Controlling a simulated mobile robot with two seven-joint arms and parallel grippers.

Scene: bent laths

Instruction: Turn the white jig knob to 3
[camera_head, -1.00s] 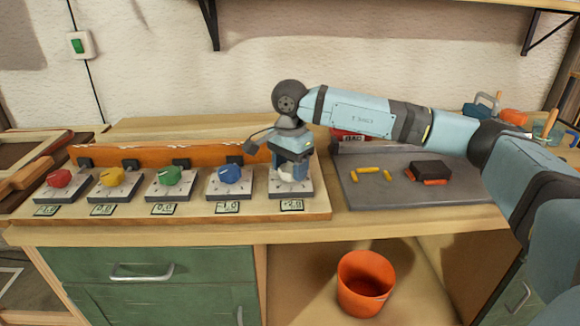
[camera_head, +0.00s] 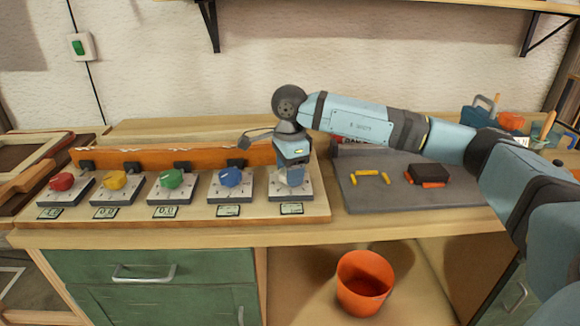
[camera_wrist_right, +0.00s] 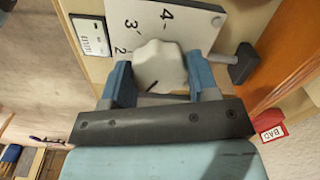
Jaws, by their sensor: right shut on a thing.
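The white jig knob (camera_wrist_right: 160,62) sits on a pale dial plate (camera_wrist_right: 198,25) marked 2, 3 and 4 in the right wrist view. My right gripper (camera_wrist_right: 160,84) is shut on the knob, one blue finger on each side. A short dark mark shows on the knob's near edge; I cannot tell which number it matches. In the head view the right gripper (camera_head: 291,164) covers most of the knob at the right end of the jig row. The readout (camera_head: 291,209) below it is too blurred to read. My left gripper is not in view.
Red (camera_head: 61,182), yellow (camera_head: 114,179), green (camera_head: 170,178) and blue (camera_head: 230,177) knobs stand left of the white one. An orange-brown lath (camera_head: 150,156) runs behind them. A grey mat (camera_head: 400,195) with a dark block lies to the right. An orange bucket (camera_head: 364,283) stands below.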

